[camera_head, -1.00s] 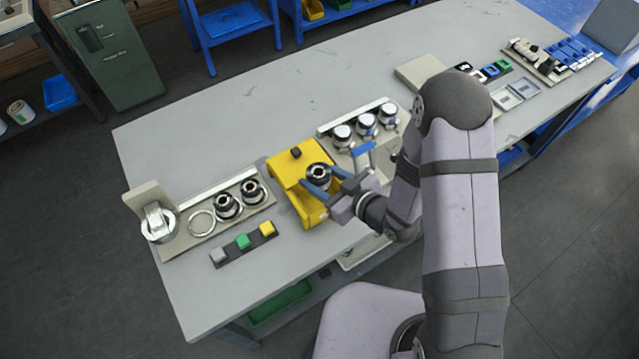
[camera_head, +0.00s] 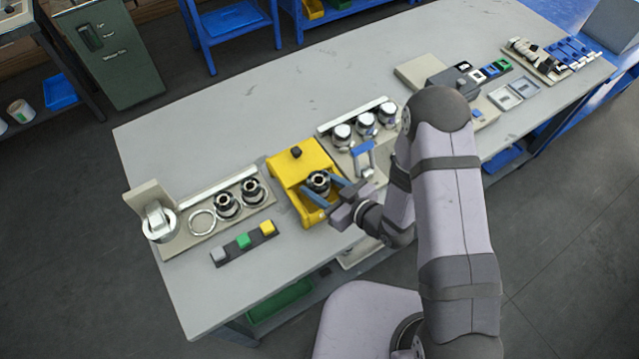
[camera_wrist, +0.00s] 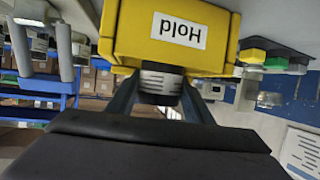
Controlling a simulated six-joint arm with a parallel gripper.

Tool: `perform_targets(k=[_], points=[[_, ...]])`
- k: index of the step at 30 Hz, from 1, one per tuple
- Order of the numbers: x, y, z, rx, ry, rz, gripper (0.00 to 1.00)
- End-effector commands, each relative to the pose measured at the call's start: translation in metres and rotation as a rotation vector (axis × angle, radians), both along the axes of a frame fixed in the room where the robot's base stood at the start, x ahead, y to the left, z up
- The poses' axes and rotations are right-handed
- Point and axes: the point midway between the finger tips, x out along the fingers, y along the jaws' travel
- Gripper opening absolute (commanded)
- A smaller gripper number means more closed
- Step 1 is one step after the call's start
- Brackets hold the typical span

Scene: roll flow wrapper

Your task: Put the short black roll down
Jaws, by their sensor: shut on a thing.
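The short black roll (camera_head: 318,181) is dark with a pale core and sits between my gripper's fingers. My gripper (camera_head: 328,190) is shut on it, over the front part of the yellow block (camera_head: 290,164). In the wrist view the roll (camera_wrist: 161,83) shows between the two blue fingers, right against the edge of the yellow block (camera_wrist: 222,50), which bears a "Hold" label. I cannot tell whether the roll rests on the block or hangs just above it.
To the left, a tray (camera_head: 184,243) holds a ring and two dark rolls. A strip with grey, green and yellow buttons (camera_head: 243,242) lies in front. Right of the block, silver-topped rolls (camera_head: 365,124) stand beside a blue-topped handle (camera_head: 362,147). The table (camera_head: 190,140) behind is clear.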

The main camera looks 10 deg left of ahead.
Motion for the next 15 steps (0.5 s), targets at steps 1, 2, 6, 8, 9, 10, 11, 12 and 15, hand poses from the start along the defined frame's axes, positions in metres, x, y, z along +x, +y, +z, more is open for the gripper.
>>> perform_targets(k=[1,2,6,8,9,10,11,12,15], points=[[0.0002,0.0001,-0.0028,0.001,-0.001,0.000,0.20],[0.0002,0.0002,-0.0036,0.001,-0.001,0.000,0.20],[0.0002,0.0001,-0.0073,0.001,-0.001,0.000,0.20],[0.0002,0.0001,-0.0090,0.001,-0.001,0.000,0.20],[0.0002,0.0001,-0.0098,0.001,-0.001,0.000,0.20],[0.0002,0.0002,-0.0101,0.001,-0.001,0.000,0.20],[0.0002,0.0001,-0.0099,0.001,-0.001,0.000,0.20],[0.0002,0.0002,-0.0095,0.001,-0.001,0.000,0.20],[0.0000,0.0000,-0.0096,0.000,0.000,0.000,0.54]])
